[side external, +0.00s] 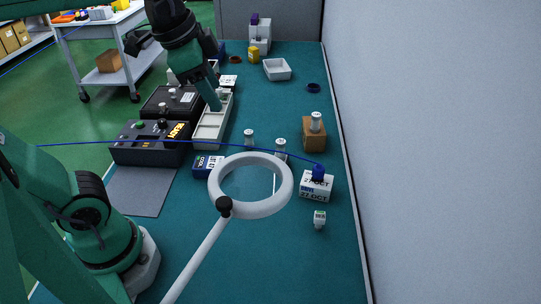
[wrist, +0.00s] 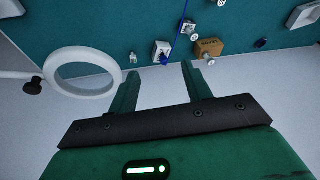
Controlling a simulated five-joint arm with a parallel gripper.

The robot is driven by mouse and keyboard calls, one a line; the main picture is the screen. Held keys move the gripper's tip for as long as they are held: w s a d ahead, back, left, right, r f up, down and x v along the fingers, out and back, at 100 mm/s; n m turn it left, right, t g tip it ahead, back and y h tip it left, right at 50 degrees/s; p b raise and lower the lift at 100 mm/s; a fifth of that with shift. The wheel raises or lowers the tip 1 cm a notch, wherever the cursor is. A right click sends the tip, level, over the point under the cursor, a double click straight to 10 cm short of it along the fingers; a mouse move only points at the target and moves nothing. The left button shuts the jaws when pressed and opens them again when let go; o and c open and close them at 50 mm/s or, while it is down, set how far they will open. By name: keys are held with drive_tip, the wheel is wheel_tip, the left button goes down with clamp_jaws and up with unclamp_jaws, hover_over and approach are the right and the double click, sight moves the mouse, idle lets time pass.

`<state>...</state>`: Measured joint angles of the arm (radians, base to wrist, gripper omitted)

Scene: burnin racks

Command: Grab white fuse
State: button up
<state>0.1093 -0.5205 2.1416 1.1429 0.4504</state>
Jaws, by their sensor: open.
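Several small white cylinders that look like fuses show in the side view. One (side external: 249,138) and another (side external: 280,150) stand upright on the teal bench; a third (side external: 316,121) stands on a brown block (side external: 313,138). I cannot tell which is the named white fuse. In the wrist view, one cylinder (wrist: 189,27) and the one at the brown block (wrist: 209,60) lie beyond my fingers. A small white piece with a green mark (side external: 320,218) is nearer the front. My gripper (side external: 214,104) is open and empty, over or beside a long pale tray (side external: 209,132); it also shows in the wrist view (wrist: 160,69).
A white ring on a stand (side external: 286,194) rises in the foreground. A white "27 OCT" box (side external: 316,190) with a blue piece on top and a thin blue cable are near. A black instrument (side external: 140,150) stands left of the tray. A grey wall (side external: 430,130) borders the right.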

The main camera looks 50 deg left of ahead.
drive_tip(key=w+d+m+g, duration=0.2)
drive_tip(key=w+d+m, duration=0.55)
drive_tip(key=m, duration=0.25)
drive_tip(key=m+g, duration=0.2)
drive_tip(key=m, duration=0.9)
hover_over(320, 215)
wheel_tip(320, 215, down, 3)
wheel_tip(320, 215, down, 23)
drive_tip(key=shift+f, duration=0.2)
drive_tip(key=shift+f, duration=0.1)
drive_tip(key=shift+f, duration=2.5)
drive_tip(key=shift+c, duration=0.4)
drive_tip(key=c, duration=1)
